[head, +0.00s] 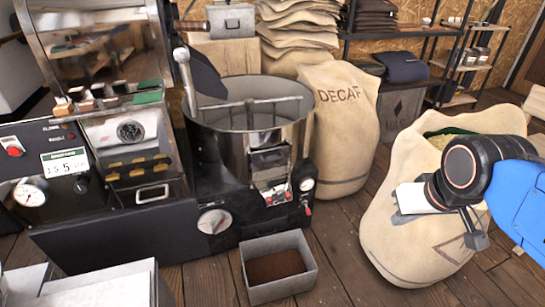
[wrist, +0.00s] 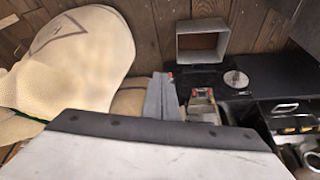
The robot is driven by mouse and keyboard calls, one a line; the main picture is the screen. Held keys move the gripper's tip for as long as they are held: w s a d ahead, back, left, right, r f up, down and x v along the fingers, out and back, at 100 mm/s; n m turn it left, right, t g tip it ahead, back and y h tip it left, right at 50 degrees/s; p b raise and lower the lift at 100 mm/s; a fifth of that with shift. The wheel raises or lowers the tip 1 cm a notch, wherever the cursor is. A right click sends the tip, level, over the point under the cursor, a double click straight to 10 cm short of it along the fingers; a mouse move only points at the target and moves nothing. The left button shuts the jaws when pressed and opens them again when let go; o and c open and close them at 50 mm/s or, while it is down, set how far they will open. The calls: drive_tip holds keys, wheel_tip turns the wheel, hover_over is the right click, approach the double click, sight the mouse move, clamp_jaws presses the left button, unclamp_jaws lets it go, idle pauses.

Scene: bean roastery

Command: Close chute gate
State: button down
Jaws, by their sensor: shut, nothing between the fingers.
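The chute gate (head: 270,162) is a shiny metal panel on the front of the round steel cooling drum (head: 225,140), with a chute below it. I cannot tell how far open it stands. In the wrist view, metal parts with small red marks (wrist: 203,98) at the drum's front show just right of my gripper (wrist: 161,78). Its grey fingers are together with nothing between them. In the head view my gripper (head: 476,240) is at the right, in front of a sack and well apart from the gate.
A grey metal bin (head: 253,293) holding brown grounds sits on the floor below the chute. An open burlap sack (head: 385,245) stands at the right and a "DECAF" sack (head: 340,130) behind the drum. Wooden floor (head: 345,270) is clear between bin and open sack.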

drive_tip(key=w+a+r, duration=0.3)
drive_tip(key=w+r, duration=0.1)
drive_tip(key=w, duration=0.5)
drive_tip(key=n+y, duration=0.1)
drive_tip(key=n, duration=0.2)
hover_over(275, 157)
drive_tip(key=s+d, duration=0.2)
drive_tip(key=s, duration=0.3)
drive_tip(key=f, duration=0.2)
drive_tip(key=shift+g, duration=0.4)
drive_tip(key=x, duration=1.3)
drive_tip(key=shift+s+a, duration=0.15)
drive_tip(key=shift+s, duration=0.15)
drive_tip(key=shift+f, duration=0.3)
